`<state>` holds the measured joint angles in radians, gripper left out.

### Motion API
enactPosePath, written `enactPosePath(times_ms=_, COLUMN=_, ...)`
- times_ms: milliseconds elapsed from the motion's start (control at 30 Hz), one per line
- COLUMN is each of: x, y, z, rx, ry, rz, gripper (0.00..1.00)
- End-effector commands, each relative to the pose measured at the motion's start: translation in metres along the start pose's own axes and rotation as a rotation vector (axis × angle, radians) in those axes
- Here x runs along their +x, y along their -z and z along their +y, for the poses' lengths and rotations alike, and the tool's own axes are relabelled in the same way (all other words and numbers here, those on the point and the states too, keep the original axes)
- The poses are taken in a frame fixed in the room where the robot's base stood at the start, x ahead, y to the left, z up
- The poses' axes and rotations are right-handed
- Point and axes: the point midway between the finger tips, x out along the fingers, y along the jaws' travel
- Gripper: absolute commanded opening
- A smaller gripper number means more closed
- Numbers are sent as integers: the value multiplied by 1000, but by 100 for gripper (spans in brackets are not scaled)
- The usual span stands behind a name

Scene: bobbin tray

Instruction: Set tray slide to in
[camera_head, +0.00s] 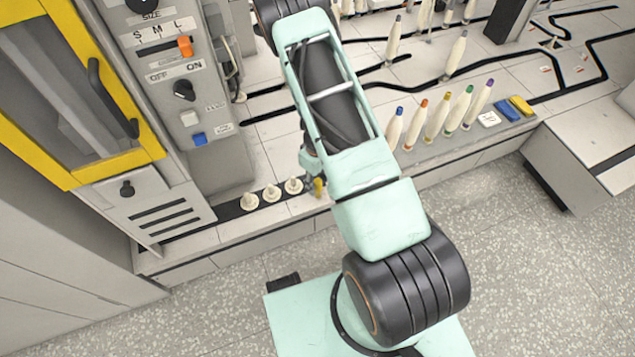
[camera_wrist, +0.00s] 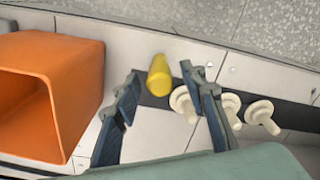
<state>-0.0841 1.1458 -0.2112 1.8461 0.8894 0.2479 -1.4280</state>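No part is plainly labelled as the tray slide, so I cannot tell for sure which it is or whether it is in. A yellow upright knob or peg (camera_wrist: 159,76) stands by the dark strip; it also shows small in the head view (camera_head: 318,187). My gripper (camera_wrist: 160,82) is open and empty, its two dark blue fingers spread to either side of the yellow peg in the picture. Whether they are level with it I cannot tell. In the head view my gripper (camera_head: 311,164) is mostly hidden behind my arm.
Three cream flanged pegs (camera_head: 271,193) stand in a row left of the yellow peg. An orange open box (camera_wrist: 62,75) is close by in the wrist view. A grey control panel (camera_head: 165,60) and yellow-framed door (camera_head: 150,150) stand left. Colour-tipped bobbins (camera_head: 438,120) stand right.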

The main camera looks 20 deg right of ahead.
Motion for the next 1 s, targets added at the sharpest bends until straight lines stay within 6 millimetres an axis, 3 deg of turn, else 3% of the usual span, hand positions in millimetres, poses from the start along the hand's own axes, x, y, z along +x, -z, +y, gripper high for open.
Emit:
enactPosePath(times_ms=267, x=1, y=0, z=0, rx=0, ry=0, rz=0, gripper=39)
enactPosePath(times_ms=633, x=1, y=0, z=0, rx=0, ry=0, rz=0, gripper=0)
enactPosePath(times_ms=900, x=1, y=1, z=-1, rx=0, ry=1, rz=0, gripper=0)
enactPosePath(times_ms=1000, x=1, y=6, z=-11, rx=-4, ry=2, rz=0, gripper=0)
